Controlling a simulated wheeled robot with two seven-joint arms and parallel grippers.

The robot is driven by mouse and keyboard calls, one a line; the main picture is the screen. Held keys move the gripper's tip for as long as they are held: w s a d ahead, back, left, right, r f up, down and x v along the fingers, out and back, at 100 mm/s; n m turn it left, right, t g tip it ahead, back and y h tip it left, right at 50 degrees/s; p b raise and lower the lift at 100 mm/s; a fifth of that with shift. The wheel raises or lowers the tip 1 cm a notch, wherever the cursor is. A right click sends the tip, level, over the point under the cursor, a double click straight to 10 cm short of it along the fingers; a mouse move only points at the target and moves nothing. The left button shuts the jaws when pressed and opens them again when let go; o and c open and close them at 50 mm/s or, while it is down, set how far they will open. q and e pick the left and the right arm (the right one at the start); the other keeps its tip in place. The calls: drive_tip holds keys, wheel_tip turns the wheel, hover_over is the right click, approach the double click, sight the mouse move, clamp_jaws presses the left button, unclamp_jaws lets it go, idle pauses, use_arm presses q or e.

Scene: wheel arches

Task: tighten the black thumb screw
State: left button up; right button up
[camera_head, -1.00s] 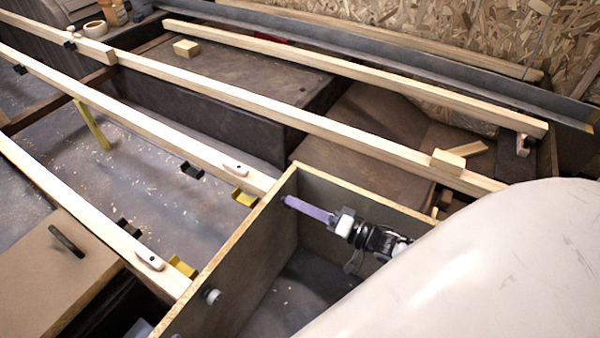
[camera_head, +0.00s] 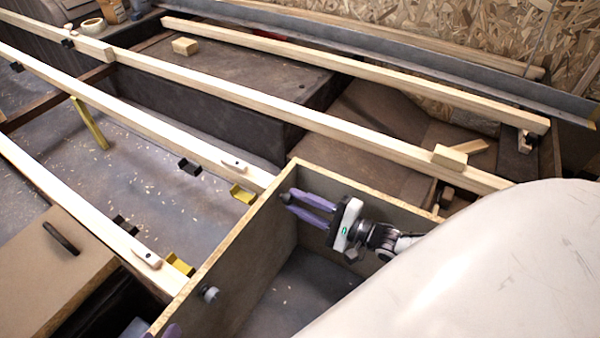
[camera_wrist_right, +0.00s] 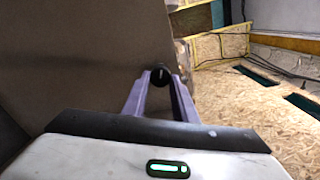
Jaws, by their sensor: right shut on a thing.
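The black thumb screw (camera_wrist_right: 160,76) shows in the right wrist view as a dark round head with a pale mark, between the purple fingertips. My right gripper (camera_head: 290,198) is inside the wooden box, its fingertips close to the inner face of the wall.
The open wooden box (camera_head: 222,250) has a grey knob (camera_head: 210,293) on its left wall. A small wood block (camera_head: 449,157) sits on one rail. My pale arm cover fills the lower right.

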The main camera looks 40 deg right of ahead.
use_arm(q)
drive_tip(key=shift+d+r+h+b, duration=0.35)
drive_tip(key=shift+r+h+b, duration=0.05)
drive_tip(key=shift+r+b, duration=0.2)
use_arm(e)
drive_tip(key=shift+s+f+m, duration=0.1)
drive_tip(key=shift+m, duration=3.05)
drive_tip(key=shift+s+f+m, duration=0.1)
drive_tip(key=shift+m, duration=3.05)
drive_tip(key=o, duration=1)
use_arm(q)
drive_tip(key=shift+s, duration=0.1)
use_arm(e)
drive_tip(key=shift+o, duration=0.2)
drive_tip(key=shift+a, duration=0.1)
use_arm(q)
drive_tip(key=shift+a+f+y+p, duration=0.3)
drive_tip(key=shift+f+y+p, duration=0.1)
drive_tip(key=shift+f+p, duration=0.2)
use_arm(e)
drive_tip(key=v, duration=1)
